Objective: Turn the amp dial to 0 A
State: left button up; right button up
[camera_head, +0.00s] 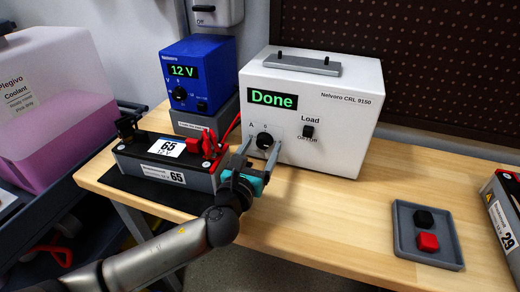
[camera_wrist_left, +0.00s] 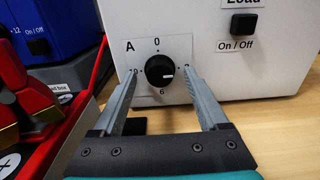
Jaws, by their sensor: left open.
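The white tester (camera_head: 335,125) reads "Done" on its green display. Its black amp dial (camera_head: 264,141) is low on the front face, left of the Load switch. In the left wrist view the dial (camera_wrist_left: 160,70) has "A" and "0" above it and "6" below. Its white mark points to the right, not up at the 0. My left gripper (camera_head: 260,147) is open, its fingertips on either side of the dial. In the wrist view the left gripper (camera_wrist_left: 161,74) shows a gap between each finger and the knob. My right gripper is out of view.
The Load switch (camera_head: 308,131) is to the right of the dial. A battery (camera_head: 168,160) with red clamps stands close to the left, near my gripper. A blue unit (camera_head: 198,80) reads 12 V. A grey tray (camera_head: 428,236) holds black and red caps. The middle bench top is clear.

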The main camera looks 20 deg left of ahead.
pick_arm(q)
grip_shut()
dwell(0.5)
jog(key=shift+n, duration=0.3)
